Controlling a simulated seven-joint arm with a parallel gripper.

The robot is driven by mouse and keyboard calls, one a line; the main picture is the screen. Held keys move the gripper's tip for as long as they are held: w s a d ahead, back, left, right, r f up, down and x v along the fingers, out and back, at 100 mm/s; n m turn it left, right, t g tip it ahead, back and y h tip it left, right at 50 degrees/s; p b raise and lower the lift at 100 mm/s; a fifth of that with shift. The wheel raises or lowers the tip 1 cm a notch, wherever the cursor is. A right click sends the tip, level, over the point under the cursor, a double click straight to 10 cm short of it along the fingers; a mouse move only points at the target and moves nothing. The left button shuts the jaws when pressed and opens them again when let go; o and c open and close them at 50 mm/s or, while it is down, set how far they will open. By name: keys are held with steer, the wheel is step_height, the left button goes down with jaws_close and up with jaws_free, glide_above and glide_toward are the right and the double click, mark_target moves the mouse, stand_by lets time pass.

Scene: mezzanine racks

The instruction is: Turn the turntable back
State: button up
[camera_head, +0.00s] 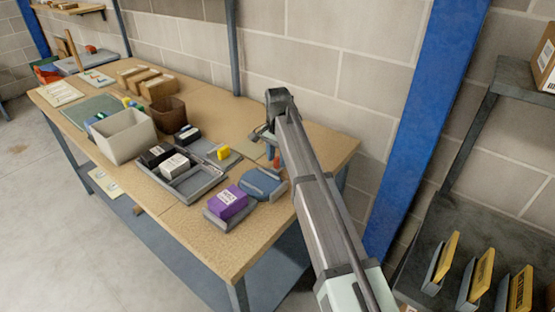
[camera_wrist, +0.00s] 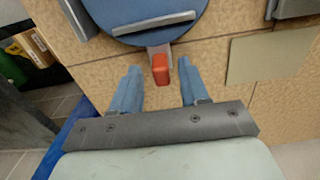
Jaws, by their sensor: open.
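The turntable is a round blue disc (camera_head: 262,184) with grey raised bars, near the right end of the bench. In the wrist view its blue top (camera_wrist: 145,8) is cut off by the upper edge. A grey arm with an orange-red tab (camera_wrist: 160,70) sticks out from its rim toward me. The tab also shows small in the head view (camera_head: 277,162). My gripper (camera_wrist: 158,66) is open, with one blue finger on each side of the tab and a visible gap to both. I cannot tell whether the fingertips are level with it. My arm hides part of this area in the head view.
A purple box (camera_head: 228,201) sits in a grey holder in front of the turntable. A grey divided tray (camera_head: 190,186), a white bin (camera_head: 122,137) and a brown bin (camera_head: 171,117) stand to the left. A blue post (camera_head: 420,125) and a rack with yellow-and-grey items (camera_head: 480,275) are right.

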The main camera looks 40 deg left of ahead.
step_height(320, 180, up, 13)
steer(key=shift+f, duration=0.15)
stand_by(0.7)
